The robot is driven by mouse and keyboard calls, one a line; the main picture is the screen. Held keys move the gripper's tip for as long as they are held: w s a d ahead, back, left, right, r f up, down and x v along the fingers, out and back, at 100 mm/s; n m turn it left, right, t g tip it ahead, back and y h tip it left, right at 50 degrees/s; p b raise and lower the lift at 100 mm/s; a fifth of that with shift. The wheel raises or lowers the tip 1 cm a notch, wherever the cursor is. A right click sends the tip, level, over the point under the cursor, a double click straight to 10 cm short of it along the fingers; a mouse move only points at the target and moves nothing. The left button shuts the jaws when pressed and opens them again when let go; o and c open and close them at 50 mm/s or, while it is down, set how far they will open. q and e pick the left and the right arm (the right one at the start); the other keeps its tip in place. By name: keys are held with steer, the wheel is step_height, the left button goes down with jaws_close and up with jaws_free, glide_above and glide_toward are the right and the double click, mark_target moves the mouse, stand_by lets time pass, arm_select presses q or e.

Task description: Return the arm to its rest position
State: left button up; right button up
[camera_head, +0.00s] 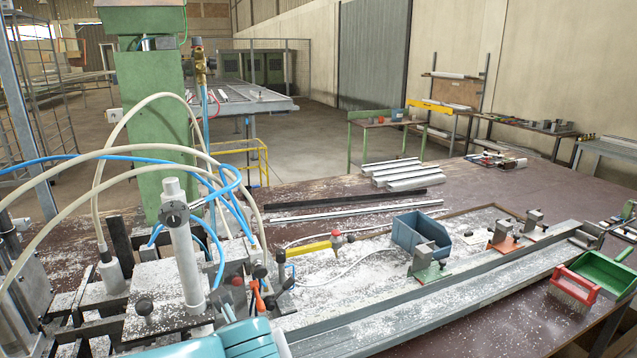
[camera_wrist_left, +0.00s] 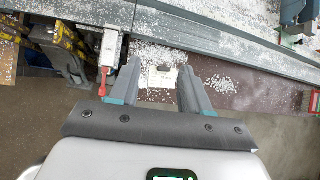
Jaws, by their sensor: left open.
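My left gripper (camera_wrist_left: 158,75) is open in the left wrist view, its two grey fingers apart with nothing between them in their grip. Beyond the fingers lies the bench edge, with white chips and a small pale piece (camera_wrist_left: 162,77) on it; whether the fingers touch that piece I cannot tell. In the head view, teal and white parts of my own arm show at the bottom edge, over the front of the bench, but no left fingertips show there. My right gripper is in neither view.
A green column (camera_head: 155,110) with hoses and clamp hardware stands at left. A red-and-white part (camera_wrist_left: 108,52) is close left of the fingers.

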arm_select(q)
steer(key=s+f+n+g+h+b, duration=0.1)
steer(key=s+f+n+g+b, duration=0.1)
steer(key=s+f+n, duration=0.4)
steer(key=s+a+f+n+g+h+b, duration=0.1)
steer(key=s+f+n, duration=0.6)
steer(key=f+n, duration=0.9)
steer(key=s+a+f+n+g+h+b, duration=0.1)
steer(key=s+f+n, duration=0.5)
steer(key=f, duration=1.5)
steer(key=n+g+h+b, duration=0.1)
steer(key=n+g+h, duration=0.1)
steer(key=n+g, duration=0.1)
steer(key=shift+s+n+b, duration=0.35)
steer(key=shift+n, duration=0.55)
steer(key=shift+w+f, duration=0.1)
steer(key=shift+f, duration=0.05)
